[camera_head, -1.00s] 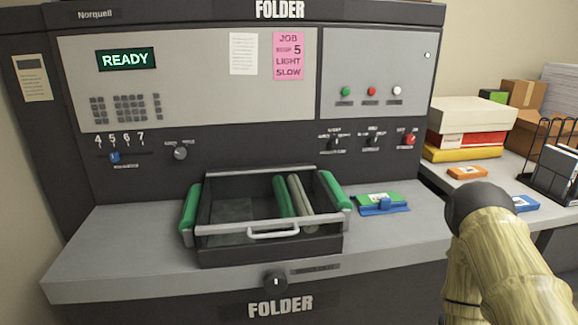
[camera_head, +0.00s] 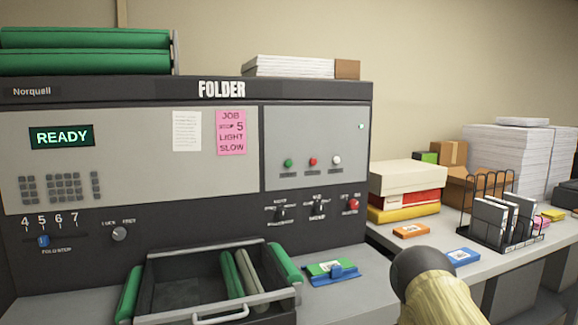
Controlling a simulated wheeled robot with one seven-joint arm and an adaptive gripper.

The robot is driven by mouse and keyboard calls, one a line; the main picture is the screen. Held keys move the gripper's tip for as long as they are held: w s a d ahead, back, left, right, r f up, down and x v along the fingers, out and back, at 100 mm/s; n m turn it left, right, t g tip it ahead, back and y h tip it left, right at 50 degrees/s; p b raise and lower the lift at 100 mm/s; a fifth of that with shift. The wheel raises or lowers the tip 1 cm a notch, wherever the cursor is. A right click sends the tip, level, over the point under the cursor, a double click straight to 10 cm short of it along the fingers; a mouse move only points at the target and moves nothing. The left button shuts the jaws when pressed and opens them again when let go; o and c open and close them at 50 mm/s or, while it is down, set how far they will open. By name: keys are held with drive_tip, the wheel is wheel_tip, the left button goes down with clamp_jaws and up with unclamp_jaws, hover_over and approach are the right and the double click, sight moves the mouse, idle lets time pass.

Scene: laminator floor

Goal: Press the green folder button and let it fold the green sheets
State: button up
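The grey and black folder (camera_head: 190,180) fills the left and middle of the head view. Its display (camera_head: 62,136) reads READY. The green button (camera_head: 288,163) is at the left of a row with a red button (camera_head: 312,162) and a white button (camera_head: 337,161). Green sheets (camera_head: 322,267) lie on the ledge right of the tray, beside a blue piece (camera_head: 345,271). The open-topped tray (camera_head: 245,300) holds rollers. A blue slider (camera_head: 43,241) stands under the 5. My arm shows at the lower right; my gripper is not in view.
A pink note (camera_head: 231,133) reads JOB, 5, LIGHT, SLOW. A red emergency-type knob (camera_head: 354,204) sits at the panel's lower right. Stacked boxes (camera_head: 405,191), a wire rack (camera_head: 500,225) and orange (camera_head: 411,231) and blue (camera_head: 463,257) packs stand on the right-hand table.

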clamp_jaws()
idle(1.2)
